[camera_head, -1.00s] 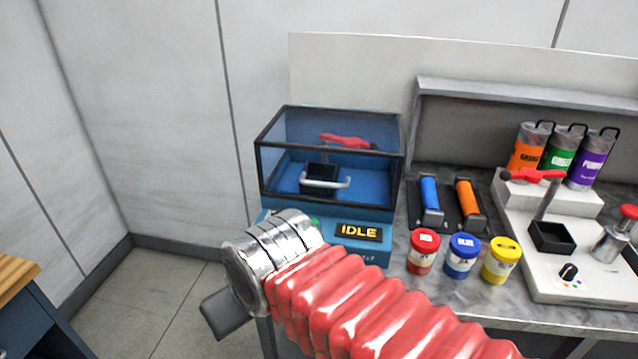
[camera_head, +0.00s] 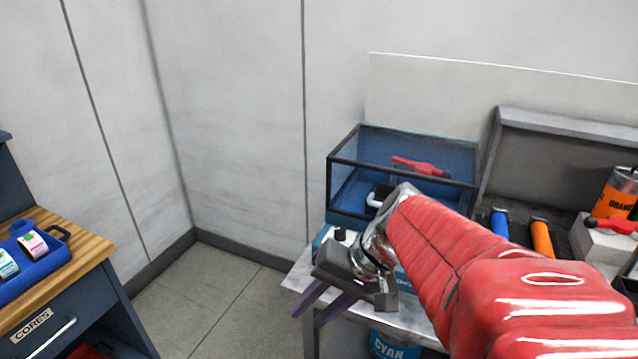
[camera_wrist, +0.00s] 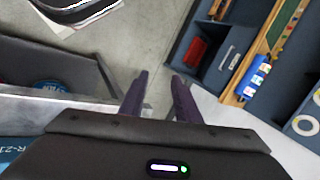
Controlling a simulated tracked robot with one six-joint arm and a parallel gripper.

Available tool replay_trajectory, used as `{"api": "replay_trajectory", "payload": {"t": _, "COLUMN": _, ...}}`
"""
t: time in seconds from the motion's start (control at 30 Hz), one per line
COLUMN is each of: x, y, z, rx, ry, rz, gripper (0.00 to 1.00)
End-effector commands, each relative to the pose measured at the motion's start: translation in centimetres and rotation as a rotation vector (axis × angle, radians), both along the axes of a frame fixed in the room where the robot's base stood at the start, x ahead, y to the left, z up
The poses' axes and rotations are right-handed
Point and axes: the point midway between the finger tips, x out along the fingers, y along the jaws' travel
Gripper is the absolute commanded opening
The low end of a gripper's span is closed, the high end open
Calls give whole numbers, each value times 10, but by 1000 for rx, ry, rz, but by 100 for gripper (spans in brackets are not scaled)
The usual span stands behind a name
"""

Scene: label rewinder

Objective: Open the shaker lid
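The shaker (camera_head: 345,200) is a blue box on the bench with a clear, dark-framed lid (camera_head: 440,150). The lid looks closed. Its pale handle (camera_head: 373,200) shows at the front, partly hidden by my arm. A red-handled item shows through the clear cover. My gripper (camera_head: 308,318) is below and left of the shaker, near the left end of the bench, apart from the lid. Its two purple fingers are spread and empty; the wrist view also shows the gripper (camera_wrist: 158,78) with a gap between the fingertips. My arm hides most of the shaker's lower front.
A grey bench (camera_head: 300,283) carries the shaker and blue and orange rollers. A cyan-labelled can (camera_head: 393,345) is below it. A wood-topped cabinet (camera_head: 85,250) with a blue tray stands at left. The floor (camera_head: 215,290) between cabinet and bench is clear.

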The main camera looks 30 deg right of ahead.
Motion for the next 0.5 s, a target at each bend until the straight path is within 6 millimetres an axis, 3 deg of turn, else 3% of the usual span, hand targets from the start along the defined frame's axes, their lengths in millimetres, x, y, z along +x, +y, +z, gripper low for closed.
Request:
{"api": "replay_trajectory", "payload": {"t": 0.27, "x": 26, "y": -48, "z": 9, "rx": 256, "ry": -58, "rz": -193, "gripper": 30}}
{"api": "replay_trajectory", "payload": {"t": 0.5, "x": 42, "y": -110, "z": 24, "rx": 453, "ry": -183, "rz": -366, "gripper": 30}}
